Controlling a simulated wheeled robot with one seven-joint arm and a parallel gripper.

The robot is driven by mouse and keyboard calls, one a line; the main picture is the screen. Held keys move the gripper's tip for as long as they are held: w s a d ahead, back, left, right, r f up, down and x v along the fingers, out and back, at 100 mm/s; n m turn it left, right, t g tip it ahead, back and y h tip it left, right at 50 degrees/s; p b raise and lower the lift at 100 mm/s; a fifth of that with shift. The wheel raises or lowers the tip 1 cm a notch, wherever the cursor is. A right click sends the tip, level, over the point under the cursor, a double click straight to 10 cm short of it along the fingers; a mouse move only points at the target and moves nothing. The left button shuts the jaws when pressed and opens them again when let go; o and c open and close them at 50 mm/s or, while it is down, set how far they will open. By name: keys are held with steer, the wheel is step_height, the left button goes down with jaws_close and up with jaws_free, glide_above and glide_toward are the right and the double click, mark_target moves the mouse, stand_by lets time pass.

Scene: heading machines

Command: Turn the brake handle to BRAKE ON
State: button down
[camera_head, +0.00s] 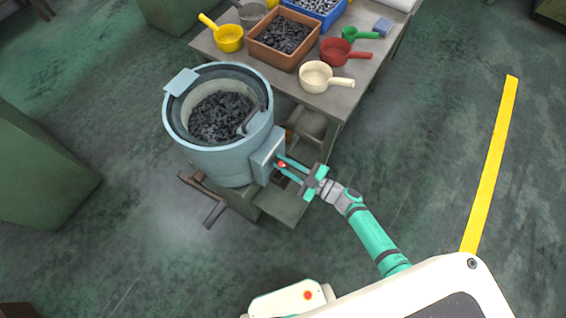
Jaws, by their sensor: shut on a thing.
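The brake handle shows as a small red knob (281,164) at the right side of a light-blue round machine (232,160), beside its box-shaped housing (263,155). My gripper (281,168) reaches in from the right, and its two teal fingers are shut on the brake handle, one on each side of the knob. The fingers hide much of the handle, so its angle and any BRAKE ON marking cannot be read. The machine's open tub holds many dark metal pieces.
A table (350,98) behind the machine carries an orange-brown bin (262,57), a blue bin and several scoops. Brown bars (213,213) stick out below the machine's left. Green cabinets stand at the left. The floor at right is clear around a yellow line (491,165).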

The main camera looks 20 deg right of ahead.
stand_by(0.5)
steer(key=c, duration=1.6)
jaws_free()
steer(key=shift+c, duration=0.2)
steer(key=v, duration=1.1)
